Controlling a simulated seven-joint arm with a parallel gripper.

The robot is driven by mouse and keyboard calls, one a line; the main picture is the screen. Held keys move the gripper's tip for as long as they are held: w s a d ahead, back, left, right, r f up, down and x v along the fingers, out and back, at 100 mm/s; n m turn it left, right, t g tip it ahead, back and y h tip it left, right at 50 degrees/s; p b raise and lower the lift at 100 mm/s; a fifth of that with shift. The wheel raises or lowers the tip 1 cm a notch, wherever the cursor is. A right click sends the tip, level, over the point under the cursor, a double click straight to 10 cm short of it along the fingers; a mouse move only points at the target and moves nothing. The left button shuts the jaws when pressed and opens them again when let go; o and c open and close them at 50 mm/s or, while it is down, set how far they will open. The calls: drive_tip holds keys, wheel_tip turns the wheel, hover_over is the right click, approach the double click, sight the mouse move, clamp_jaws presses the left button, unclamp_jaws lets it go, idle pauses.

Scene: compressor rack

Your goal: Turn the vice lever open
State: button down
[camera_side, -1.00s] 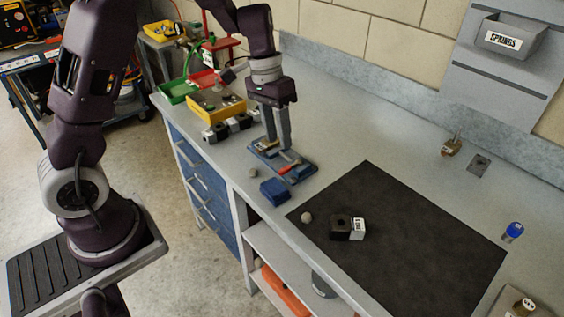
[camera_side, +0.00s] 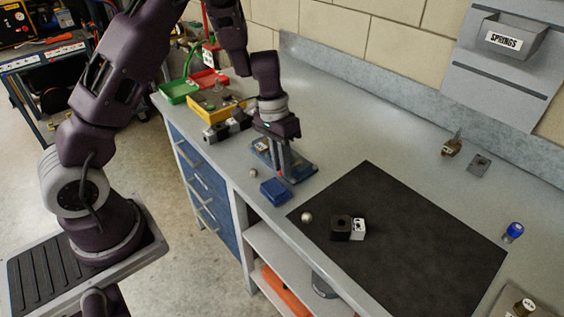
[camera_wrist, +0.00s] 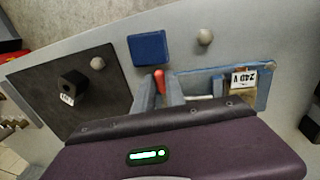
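The vice is a low blue fixture with its base (camera_side: 304,171) on the bench. In the wrist view its blue plate (camera_wrist: 198,77) carries a brownish block with a white label reading like "24D V" (camera_wrist: 240,78). The red lever (camera_wrist: 158,77) points away from the vice between my fingertips; only its red end shows clearly. My gripper (camera_side: 284,166) reaches down over the vice. In the wrist view the two fingers of my gripper (camera_wrist: 159,86) stand apart on either side of the lever, seemingly without clamping it. The side view mostly hides the lever behind the fingers.
A blue block (camera_side: 274,191) and a grey ball (camera_side: 253,172) lie close to the vice. A dark mat (camera_side: 420,240) holds another ball (camera_side: 307,217) and a black-and-white block (camera_side: 341,228). A yellow bin (camera_side: 205,110) stands behind. The mat's right half is clear.

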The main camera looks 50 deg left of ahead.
idle(0.3)
drive_tip(key=d+n, duration=0.1)
drive_tip(key=n, duration=0.1)
drive_tip(key=d+n+t, duration=0.1)
drive_tip(key=n, duration=0.2)
drive_tip(key=shift+w+d, duration=0.15)
drive_tip(key=shift+d, duration=0.05)
drive_tip(key=d+n, duration=0.1)
drive_tip(key=n, duration=0.1)
drive_tip(key=w+d+n, duration=0.1)
drive_tip(key=n, duration=0.1)
drive_tip(key=shift+w+n+t+y, duration=0.1)
drive_tip(key=shift+n+t+y, duration=0.2)
drive_tip(key=shift+y, duration=0.1)
drive_tip(key=w+n, duration=0.1)
drive_tip(key=n, duration=0.1)
drive_tip(key=d+n, duration=0.1)
drive_tip(key=n, duration=0.1)
drive_tip(key=shift+w+y, duration=0.3)
drive_tip(key=shift+w, duration=0.1)
drive_tip(key=shift+w+d+n+t+y, duration=0.2)
drive_tip(key=shift+w+n, duration=0.25)
drive_tip(key=shift+n, duration=0.65)
drive_tip(key=shift+w+d+n+t+y, duration=0.15)
drive_tip(key=shift+w+n, duration=0.25)
drive_tip(key=shift+n, duration=0.7)
drive_tip(key=shift+a, duration=0.1)
drive_tip(key=c, duration=1.4)
unclamp_jaws()
